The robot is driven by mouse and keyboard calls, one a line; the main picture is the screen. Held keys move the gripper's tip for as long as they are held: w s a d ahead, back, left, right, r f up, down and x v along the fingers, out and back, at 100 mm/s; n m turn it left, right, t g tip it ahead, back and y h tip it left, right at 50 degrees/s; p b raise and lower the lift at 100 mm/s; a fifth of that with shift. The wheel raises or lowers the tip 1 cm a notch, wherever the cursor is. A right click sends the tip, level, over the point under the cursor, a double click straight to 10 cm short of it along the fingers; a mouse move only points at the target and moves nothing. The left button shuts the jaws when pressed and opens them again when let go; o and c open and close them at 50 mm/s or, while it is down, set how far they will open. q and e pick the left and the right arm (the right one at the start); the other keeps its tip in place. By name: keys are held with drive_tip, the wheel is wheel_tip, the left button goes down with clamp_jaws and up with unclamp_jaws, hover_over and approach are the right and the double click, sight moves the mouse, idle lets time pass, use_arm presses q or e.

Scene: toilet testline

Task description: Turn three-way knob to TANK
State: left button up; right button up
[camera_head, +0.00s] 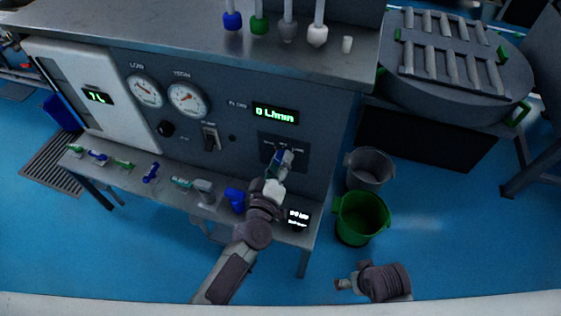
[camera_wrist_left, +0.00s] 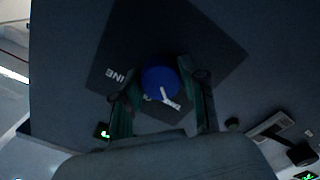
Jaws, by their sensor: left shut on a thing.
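The three-way knob (camera_wrist_left: 158,80) is round and blue with a white pointer, on a dark square plate (camera_wrist_left: 205,45) on the panel. In the left wrist view its pointer slants to the lower right, and part of an upside-down label ending "INE" shows at left. My left gripper (camera_head: 284,157) reaches the knob plate (camera_head: 297,142) in the head view. Its two green-edged fingers stand on either side of the knob, shut on it. The gripper hides most of the knob and lettering in the head view. My right gripper (camera_head: 345,285) is low, away from the panel; its fingers are unclear.
The panel has two gauges (camera_head: 187,99), a black knob (camera_head: 166,128), a switch (camera_head: 210,138) and a green flow display (camera_head: 275,113). A narrow shelf (camera_head: 133,176) with several fittings runs below. Grey (camera_head: 370,166) and green (camera_head: 361,218) buckets stand at right.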

use_arm(q)
drive_tip(key=shift+f, duration=0.1)
idle(0.4)
drive_tip(key=o, duration=1.1)
drive_tip(key=v, duration=1.2)
